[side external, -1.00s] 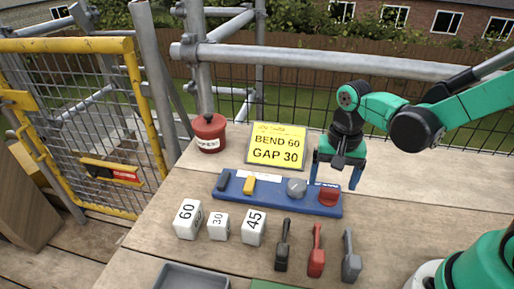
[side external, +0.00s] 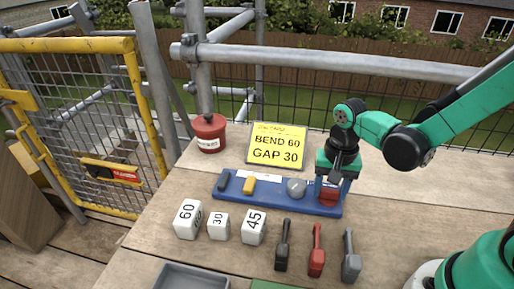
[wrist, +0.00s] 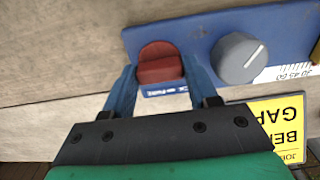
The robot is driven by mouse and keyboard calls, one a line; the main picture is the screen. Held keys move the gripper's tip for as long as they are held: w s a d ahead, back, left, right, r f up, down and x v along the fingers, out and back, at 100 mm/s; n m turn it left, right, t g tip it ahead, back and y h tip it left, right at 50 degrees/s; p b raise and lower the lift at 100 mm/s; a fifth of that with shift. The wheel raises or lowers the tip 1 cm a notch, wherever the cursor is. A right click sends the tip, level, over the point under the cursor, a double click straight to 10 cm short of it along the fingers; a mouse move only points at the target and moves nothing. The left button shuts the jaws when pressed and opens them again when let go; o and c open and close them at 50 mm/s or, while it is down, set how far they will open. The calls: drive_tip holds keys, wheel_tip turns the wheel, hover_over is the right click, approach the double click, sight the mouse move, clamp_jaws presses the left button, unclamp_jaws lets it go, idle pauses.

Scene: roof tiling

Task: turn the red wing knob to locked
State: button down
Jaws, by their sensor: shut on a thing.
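The red wing knob (side external: 328,197) sits at the right end of the blue panel (side external: 264,201). In the wrist view the red wing knob (wrist: 160,70) shows its raised wing running across the picture, roughly along the panel. My gripper (side external: 331,189) is down at the knob, and in the wrist view its blue fingers (wrist: 160,76) stand one on each side of it, shut on it. A small white label beside the knob is partly covered by a finger and too small to read.
A grey round dial (wrist: 238,58) with a white mark is close beside the knob. The yellow sign (side external: 277,146) reading BEND 60, GAP 30 stands behind the panel. White number blocks (side external: 187,219) and several handled tools (side external: 316,251) lie in front. A red pot (side external: 209,133) stands back left.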

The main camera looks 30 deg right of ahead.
drive_tip(key=shift+n, duration=0.3)
drive_tip(key=n, duration=0.8)
drive_tip(key=shift+n, duration=0.4)
drive_tip(key=n, duration=0.4)
drive_tip(key=shift+n, duration=2.2)
drive_tip(key=shift+c, duration=1.2)
unclamp_jaws()
